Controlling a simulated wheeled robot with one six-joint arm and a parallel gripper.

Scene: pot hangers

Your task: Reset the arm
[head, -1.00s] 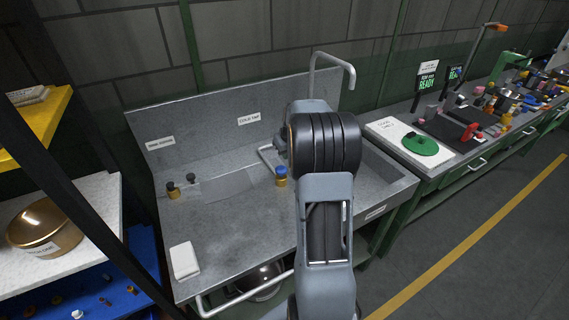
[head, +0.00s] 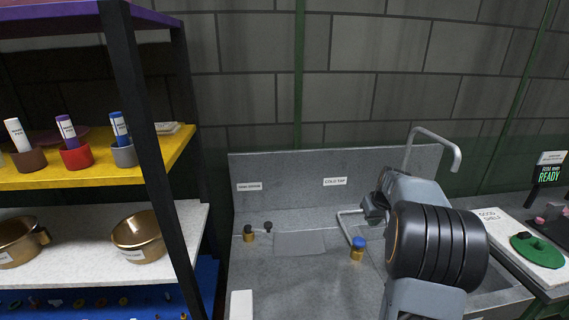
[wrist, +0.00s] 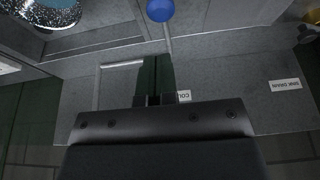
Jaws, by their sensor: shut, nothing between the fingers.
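My gripper (wrist: 156,78) shows in the wrist view with its two dark fingers together and nothing between them. It points toward the blue-topped brass knob (wrist: 160,10), apart from it in the picture. In the head view my grey arm bends over the right part of the grey sink counter. My gripper (head: 373,208) is there a small dark shape, partly hidden by the arm, near the bent metal pipe (head: 345,224) and the blue-topped knob (head: 357,248). The COLD TAP label (head: 335,181) is on the backsplash behind.
A tall faucet (head: 435,139) rises behind my arm. Left stands a shelf rack with a dark post (head: 148,130), brass pots (head: 138,237) and marker cups (head: 76,156). A white board with a green disc (head: 538,250) lies right. The counter's left middle is mostly clear.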

